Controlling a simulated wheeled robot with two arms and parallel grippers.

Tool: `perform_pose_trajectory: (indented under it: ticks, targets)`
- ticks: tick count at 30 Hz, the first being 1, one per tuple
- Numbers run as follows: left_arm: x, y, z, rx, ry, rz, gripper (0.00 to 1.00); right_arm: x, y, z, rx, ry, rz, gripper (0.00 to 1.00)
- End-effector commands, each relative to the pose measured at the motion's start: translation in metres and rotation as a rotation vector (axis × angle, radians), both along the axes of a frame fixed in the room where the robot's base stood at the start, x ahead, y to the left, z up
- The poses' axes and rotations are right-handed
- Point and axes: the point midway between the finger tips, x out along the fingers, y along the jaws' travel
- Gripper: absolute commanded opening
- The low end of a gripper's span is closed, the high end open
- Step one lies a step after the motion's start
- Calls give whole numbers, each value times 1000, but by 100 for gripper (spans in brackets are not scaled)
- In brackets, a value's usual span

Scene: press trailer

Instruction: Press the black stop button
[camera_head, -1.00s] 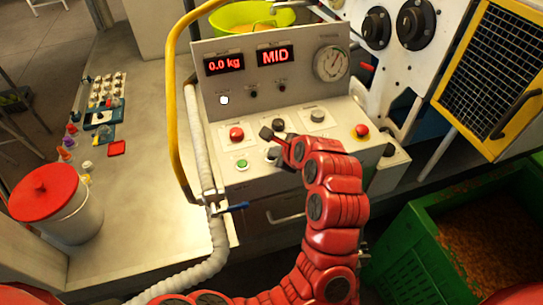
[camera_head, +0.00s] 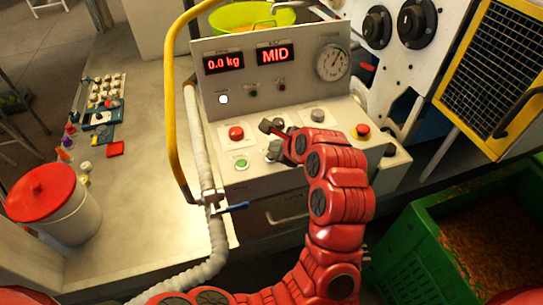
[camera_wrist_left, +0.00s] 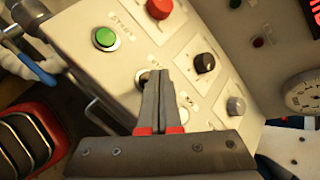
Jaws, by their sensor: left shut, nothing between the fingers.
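The control panel (camera_head: 215,150) has a sloped white face with buttons. My left gripper (camera_head: 271,153) is over the panel's lower row, just right of the green start button (camera_head: 242,164). In the left wrist view the shut, empty fingers (camera_wrist_left: 157,74) point at a dark round button with a metal ring, the black stop button (camera_wrist_left: 142,77). The fingertips cover part of it. I cannot tell whether they touch it. In the head view the gripper hides this button. My right gripper is out of view.
A yellow rail (camera_head: 174,110) stands at the panel's left. A green crate (camera_head: 400,262) is at lower right.

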Motion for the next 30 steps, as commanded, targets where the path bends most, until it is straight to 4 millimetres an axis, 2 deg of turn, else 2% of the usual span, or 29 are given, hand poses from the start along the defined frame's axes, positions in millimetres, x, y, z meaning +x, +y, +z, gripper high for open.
perform_pose_trajectory:
  ticks: [10,22,30]
  targets:
    - [0,0,4,-1,0,1,0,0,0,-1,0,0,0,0]
    - [1,0,43,0,-2,-1,0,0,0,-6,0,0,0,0]
    - [0,0,49,0,2,0,0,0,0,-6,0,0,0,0]
